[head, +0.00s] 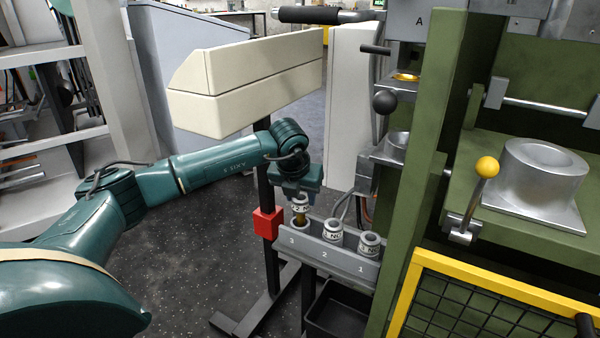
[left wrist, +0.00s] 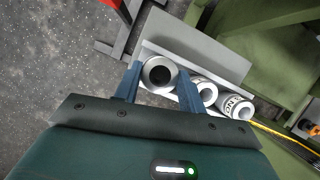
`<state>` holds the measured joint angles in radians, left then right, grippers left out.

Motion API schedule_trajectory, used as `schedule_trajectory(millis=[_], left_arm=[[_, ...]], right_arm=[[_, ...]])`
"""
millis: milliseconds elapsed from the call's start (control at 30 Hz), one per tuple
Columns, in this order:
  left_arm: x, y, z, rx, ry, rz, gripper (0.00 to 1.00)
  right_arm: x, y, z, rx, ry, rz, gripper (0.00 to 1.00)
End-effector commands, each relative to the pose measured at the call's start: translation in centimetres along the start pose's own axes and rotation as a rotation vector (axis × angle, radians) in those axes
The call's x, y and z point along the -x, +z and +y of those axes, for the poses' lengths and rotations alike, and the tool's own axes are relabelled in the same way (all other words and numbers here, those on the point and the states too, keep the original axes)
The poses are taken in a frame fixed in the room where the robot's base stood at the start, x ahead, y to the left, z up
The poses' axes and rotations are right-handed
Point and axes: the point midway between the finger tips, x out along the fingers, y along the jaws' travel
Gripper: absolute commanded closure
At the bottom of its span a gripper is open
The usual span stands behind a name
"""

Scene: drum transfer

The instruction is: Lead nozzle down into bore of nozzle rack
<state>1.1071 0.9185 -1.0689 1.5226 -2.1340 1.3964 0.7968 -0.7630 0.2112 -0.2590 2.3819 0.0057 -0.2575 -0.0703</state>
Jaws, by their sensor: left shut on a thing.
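My left gripper (head: 299,198) points down and is shut on a white-collared nozzle (head: 300,208) with a brass lower part. The nozzle is roughly upright above the place marked 3 on the grey nozzle rack (head: 325,254). The bore at 3 is partly hidden by the nozzle; I cannot tell whether the tip is inside it. In the left wrist view, the blue fingers (left wrist: 159,76) flank the nozzle's round top (left wrist: 158,84). Two other nozzles, at 2 (head: 332,233) and 1 (head: 370,246), stand in the rack. My right gripper is not in view.
A red block (head: 266,223) on a black post stands just left of the rack. The green machine frame (head: 410,235) rises close on the right. A black bin (head: 338,312) is below the rack. A beige box (head: 245,85) is behind my arm.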

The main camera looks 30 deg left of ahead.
Motion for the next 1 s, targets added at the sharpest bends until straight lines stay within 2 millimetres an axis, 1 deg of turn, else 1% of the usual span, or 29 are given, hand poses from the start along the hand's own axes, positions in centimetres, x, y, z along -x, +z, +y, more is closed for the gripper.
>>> schedule_trajectory(millis=[33,233,1000], left_arm=[[0.3,0.0,0.0,0.000,0.000,0.004,0.84],[-0.8,-0.6,0.1,0.004,0.001,-0.001,0.84],[-2.7,-1.4,0.1,0.005,0.002,-0.001,0.84]], right_arm=[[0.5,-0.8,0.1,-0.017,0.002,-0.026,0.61],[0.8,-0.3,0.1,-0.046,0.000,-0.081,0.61],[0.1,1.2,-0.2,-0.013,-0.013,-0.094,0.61]])
